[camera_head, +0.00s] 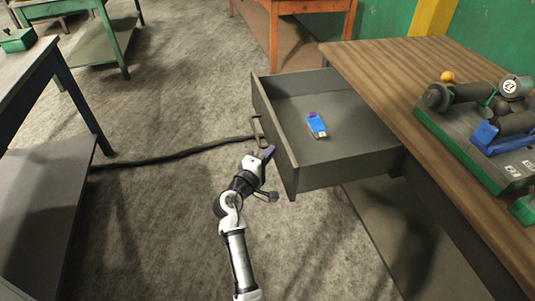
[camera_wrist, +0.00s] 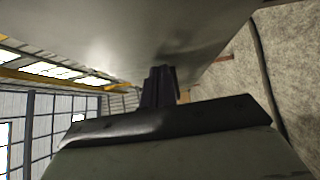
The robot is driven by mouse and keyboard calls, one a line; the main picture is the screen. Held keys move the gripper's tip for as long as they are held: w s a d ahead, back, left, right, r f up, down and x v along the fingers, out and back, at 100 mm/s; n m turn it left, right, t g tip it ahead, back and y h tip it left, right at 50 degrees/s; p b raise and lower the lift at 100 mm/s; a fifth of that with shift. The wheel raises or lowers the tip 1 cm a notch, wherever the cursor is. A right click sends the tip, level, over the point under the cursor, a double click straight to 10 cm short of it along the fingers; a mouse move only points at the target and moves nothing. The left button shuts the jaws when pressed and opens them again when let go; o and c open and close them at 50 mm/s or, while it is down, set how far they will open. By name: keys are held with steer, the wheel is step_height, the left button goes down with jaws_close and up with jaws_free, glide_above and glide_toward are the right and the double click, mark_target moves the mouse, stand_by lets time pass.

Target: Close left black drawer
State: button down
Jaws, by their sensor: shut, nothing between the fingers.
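The black drawer (camera_head: 345,169) is pulled well out of the wooden-topped workbench. A blue object (camera_head: 316,124) lies inside it. Its handle (camera_head: 258,131) is on the front panel, on the drawer's left side. My gripper (camera_head: 268,153) is shut and empty, just outside the front panel and slightly below the handle. I cannot tell whether it touches the panel. In the wrist view my gripper (camera_wrist: 160,85) shows its dark fingers close together near a large grey surface.
The wooden benchtop (camera_head: 400,75) on the right holds a green-based machine (camera_head: 470,150). A dark cable (camera_head: 180,155) runs across the floor towards the drawer. A dark-legged table (camera_head: 40,70) stands at the left. Open floor (camera_head: 150,220) lies between.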

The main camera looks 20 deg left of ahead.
steer(key=p, duration=0.8)
glide_above(362, 149)
steer(key=shift+s+a, duration=0.2)
steer(key=shift+a, duration=0.05)
steer(key=shift+w+d+r, duration=0.1)
steer(key=shift+d+r, duration=0.05)
steer(key=shift+d, duration=0.05)
